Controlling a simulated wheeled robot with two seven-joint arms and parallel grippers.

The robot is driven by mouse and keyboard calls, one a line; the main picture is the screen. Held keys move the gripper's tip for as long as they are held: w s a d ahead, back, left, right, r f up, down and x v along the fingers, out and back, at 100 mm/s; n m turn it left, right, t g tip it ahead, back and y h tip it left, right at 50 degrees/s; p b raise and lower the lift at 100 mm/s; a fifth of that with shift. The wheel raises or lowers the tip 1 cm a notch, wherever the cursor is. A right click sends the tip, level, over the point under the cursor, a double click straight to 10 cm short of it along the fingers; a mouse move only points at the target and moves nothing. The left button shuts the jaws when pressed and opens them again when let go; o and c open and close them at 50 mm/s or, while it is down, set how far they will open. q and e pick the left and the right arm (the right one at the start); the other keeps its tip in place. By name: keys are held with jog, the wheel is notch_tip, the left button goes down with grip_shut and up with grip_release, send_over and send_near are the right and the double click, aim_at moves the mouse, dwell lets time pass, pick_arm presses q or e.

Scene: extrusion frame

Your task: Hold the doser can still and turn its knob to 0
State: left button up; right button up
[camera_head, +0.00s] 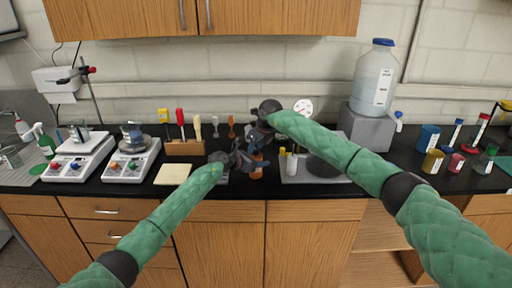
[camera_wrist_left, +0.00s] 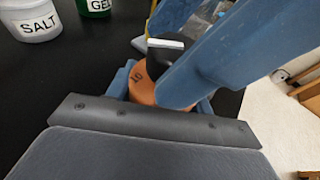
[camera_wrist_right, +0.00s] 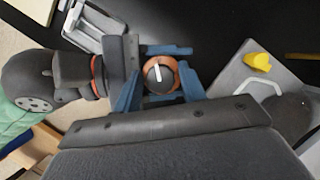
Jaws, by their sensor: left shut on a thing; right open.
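The doser can (camera_head: 257,172) is orange and stands near the counter's front edge. In the left wrist view the can (camera_wrist_left: 142,84) shows a "10" mark beside its black knob (camera_wrist_left: 164,54). My left gripper (camera_head: 248,164) is shut on the can from the left. My right gripper (camera_head: 263,148) is above the can; in the right wrist view its open fingers (camera_wrist_right: 160,88) lie on either side of the knob (camera_wrist_right: 158,73). The knob's white pointer line points roughly up in that view. The 0 mark is not visible. A right finger hides part of the can in the left wrist view.
A yellow pad (camera_head: 174,173) and two balances (camera_head: 131,166) lie left. Tubs labelled SALT (camera_wrist_left: 32,22) and GEL (camera_wrist_left: 96,6) show in the left wrist view.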

jog(key=c, duration=0.7)
jog(key=n+g, duration=0.1)
jog(key=n, duration=0.3)
jog(key=shift+d+y, duration=0.1)
jog(key=shift+y, duration=0.3)
jog(key=n+g, duration=0.2)
jog(key=n, duration=0.3)
jog(key=shift+w, duration=0.15)
jog(key=n+g, duration=0.2)
jog(key=n, duration=0.2)
jog(key=shift+n, duration=0.3)
jog(key=shift+n+g+h, duration=0.4)
jog(key=shift+n+g, duration=0.3)
jog(key=shift+n, duration=1.4)
jog(key=o, duration=0.7)
